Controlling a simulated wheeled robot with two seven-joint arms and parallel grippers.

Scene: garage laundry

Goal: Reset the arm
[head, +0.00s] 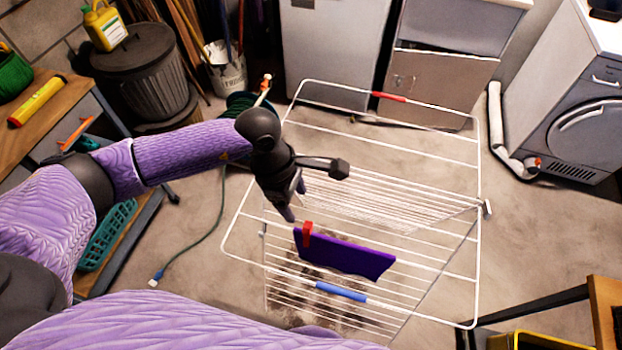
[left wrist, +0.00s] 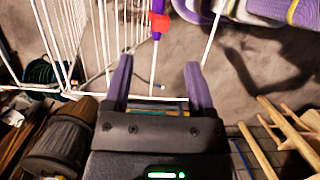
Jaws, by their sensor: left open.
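My left arm (head: 185,152) comes in from the left in a purple sleeve and reaches over the drying rack. My left gripper (head: 294,205) points down above the rack's left part, beside the red clothespin (head: 307,234). In the left wrist view, its two fingers (left wrist: 156,85) are spread apart with nothing between them. The red clothespin also shows in the left wrist view (left wrist: 158,23), beyond the fingertips. A dark purple cloth (head: 345,255) hangs on the rack with the clothespin at its left end. My right gripper is not in view.
The white drying rack (head: 478,262) stands on the concrete floor, with a blue piece (head: 341,292) on its near side. A workbench (head: 45,112) is at left, a trash can (head: 150,75) behind it. A dryer (head: 580,100) stands at right.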

